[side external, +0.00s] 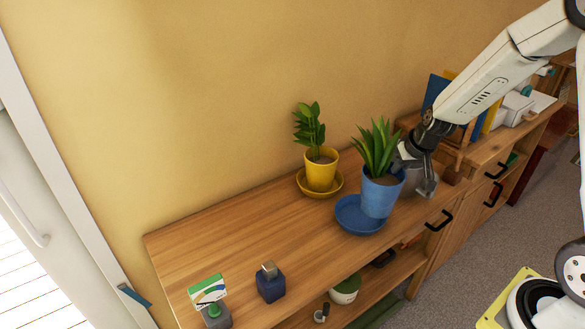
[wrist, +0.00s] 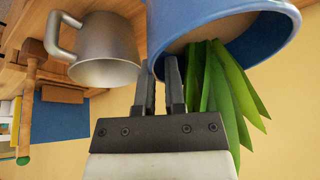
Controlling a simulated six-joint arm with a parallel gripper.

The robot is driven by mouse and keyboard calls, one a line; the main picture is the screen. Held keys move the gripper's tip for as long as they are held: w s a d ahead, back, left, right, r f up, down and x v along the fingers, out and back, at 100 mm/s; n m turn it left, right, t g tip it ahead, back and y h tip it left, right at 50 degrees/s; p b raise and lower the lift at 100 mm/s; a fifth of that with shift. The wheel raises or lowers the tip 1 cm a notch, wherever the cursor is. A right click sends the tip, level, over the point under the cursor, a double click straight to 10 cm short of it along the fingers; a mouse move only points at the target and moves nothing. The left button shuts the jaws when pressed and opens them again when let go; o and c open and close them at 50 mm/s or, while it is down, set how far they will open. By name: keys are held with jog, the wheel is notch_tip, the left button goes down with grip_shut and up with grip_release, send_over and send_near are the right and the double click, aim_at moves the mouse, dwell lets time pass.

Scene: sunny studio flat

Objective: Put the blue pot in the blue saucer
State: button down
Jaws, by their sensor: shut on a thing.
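The blue pot (side external: 381,198) holds a spiky green plant and looks nearly upright, tilted slightly at most. Its lower end overlaps the right part of the blue saucer (side external: 346,222) in the side view; I cannot tell whether it touches the saucer or hangs just above it. My gripper (side external: 402,163) is at the pot's right rim, shut on its wall. In the wrist view, my gripper's fingers (wrist: 162,82) straddle the rim of the blue pot (wrist: 215,22), with the leaves hanging beside them. The saucer is not seen in the wrist view.
A grey metal mug (wrist: 106,48) stands close beside the pot, partly behind my gripper in the side view. A yellow pot (side external: 321,174) with a plant sits in a yellow saucer behind. A dark blue bottle (side external: 270,286) stands front left. The cabinet top (side external: 225,245) between is clear.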

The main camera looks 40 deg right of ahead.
aim_at(384, 171)
jog(key=shift+w+d+f, duration=0.25)
jog(key=shift+w+f, duration=0.65)
jog(key=shift+w+d+f, duration=0.2)
jog(key=shift+w+f, duration=0.75)
jog(key=shift+w+d+f, duration=0.25)
jog(key=shift+w+f, duration=0.65)
jog(key=shift+w+f, duration=0.15)
jog(key=shift+f, duration=0.8)
jog(key=shift+w+f, duration=0.1)
jog(key=shift+f, duration=0.95)
jog(key=c, duration=0.7)
grip_release()
jog(key=shift+s+f, duration=0.1)
